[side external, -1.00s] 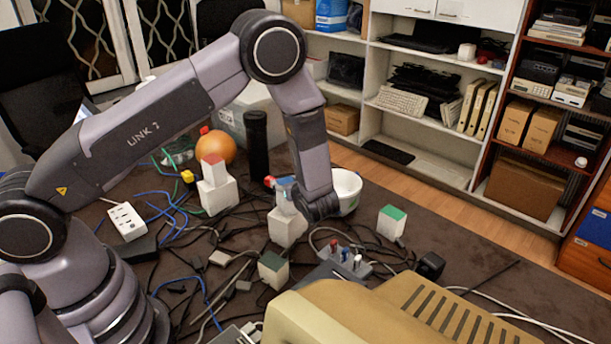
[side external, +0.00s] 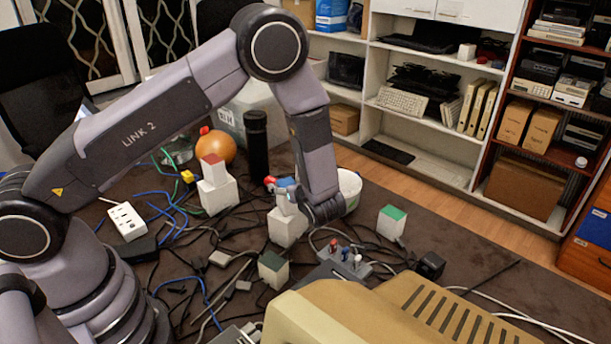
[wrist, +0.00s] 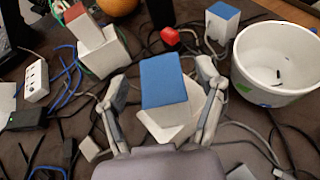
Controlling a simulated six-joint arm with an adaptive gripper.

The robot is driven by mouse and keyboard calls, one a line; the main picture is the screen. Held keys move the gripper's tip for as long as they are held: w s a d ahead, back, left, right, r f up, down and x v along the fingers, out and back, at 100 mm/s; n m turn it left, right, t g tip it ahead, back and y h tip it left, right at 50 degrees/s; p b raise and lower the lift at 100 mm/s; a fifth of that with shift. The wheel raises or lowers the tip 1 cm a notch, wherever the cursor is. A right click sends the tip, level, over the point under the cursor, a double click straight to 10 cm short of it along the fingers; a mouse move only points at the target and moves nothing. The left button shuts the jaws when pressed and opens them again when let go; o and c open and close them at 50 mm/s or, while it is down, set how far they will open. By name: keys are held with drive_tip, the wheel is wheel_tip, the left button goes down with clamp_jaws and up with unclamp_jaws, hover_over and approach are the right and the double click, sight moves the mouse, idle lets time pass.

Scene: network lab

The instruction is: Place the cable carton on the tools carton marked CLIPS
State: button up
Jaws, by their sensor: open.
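A small carton with a blue top (wrist: 163,82) rests on a larger white carton (wrist: 178,130), turned at an angle to it. In the side view the blue-topped carton (side external: 283,203) sits on the white one (side external: 287,230), partly hidden by my gripper (side external: 312,205). In the wrist view my gripper (wrist: 162,80) is open, with one finger on each side of the blue-topped carton and gaps seemingly left at both sides. No lettering is legible, so I cannot tell which carton is marked CLIPS.
A red-topped carton (side external: 213,169) stands on a white carton (side external: 217,197) to the left. A white bucket (wrist: 276,62) is close on the right. A green-topped carton (side external: 391,222) and a dark-topped one (side external: 273,270) stand apart. Cables cover much of the surface.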

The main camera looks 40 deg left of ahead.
drive_tip(key=v, duration=0.9)
drive_tip(key=s+a+r+n+g+h, duration=0.2)
drive_tip(key=s+a+r+n+h, duration=0.15)
drive_tip(key=s+r+n, duration=0.35)
drive_tip(key=s+a+r+n+g+h, duration=0.25)
drive_tip(key=a+r+n, duration=0.25)
drive_tip(key=r, duration=0.4)
drive_tip(key=s+r+n+t+h, duration=0.2)
drive_tip(key=s+r+n+h, duration=0.1)
drive_tip(key=s, duration=0.4)
drive_tip(key=s+d+r+n+t+h, duration=0.1)
drive_tip(key=s+r+n+t+h, duration=0.2)
drive_tip(key=s+n, duration=0.4)
drive_tip(key=shift+s+r+n, duration=0.3)
drive_tip(key=shift+s+r, duration=0.55)
